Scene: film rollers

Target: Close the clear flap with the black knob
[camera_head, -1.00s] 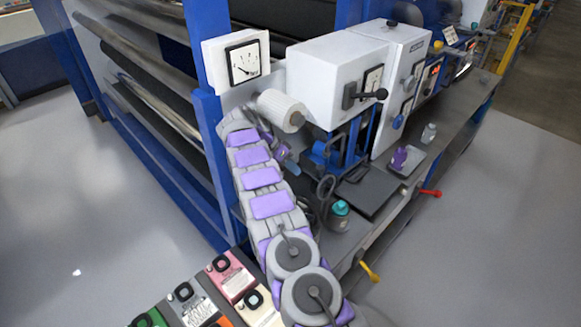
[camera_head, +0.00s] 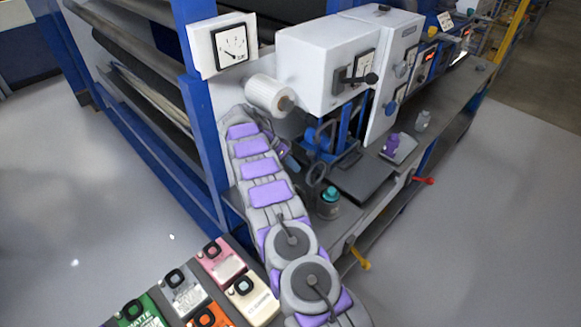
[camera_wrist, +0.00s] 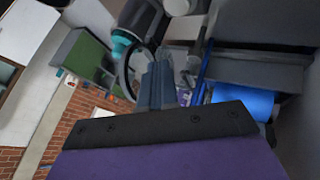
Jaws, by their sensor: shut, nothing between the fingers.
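I cannot make out a clear flap for certain in either view. A black knob (camera_head: 371,78) sits on the end of a dark lever on the front of the white box (camera_head: 312,75). My arm reaches up toward the machine, left of the blue frame (camera_head: 345,130) below that box. My gripper shows in the wrist view (camera_wrist: 162,82), with its fingers together and nothing between them. In the head view the gripper is small and partly hidden beside the arm's upper end. A dark ring-shaped handwheel (camera_wrist: 132,72) is close left of the fingers.
A white roll (camera_head: 268,94) juts out beside my arm. A teal-capped jar (camera_head: 329,202) and a purple bottle (camera_head: 391,143) stand on the dark bench. A red handle (camera_head: 424,181) and a yellow handle (camera_head: 360,258) stick out from its side. Floor to the right is clear.

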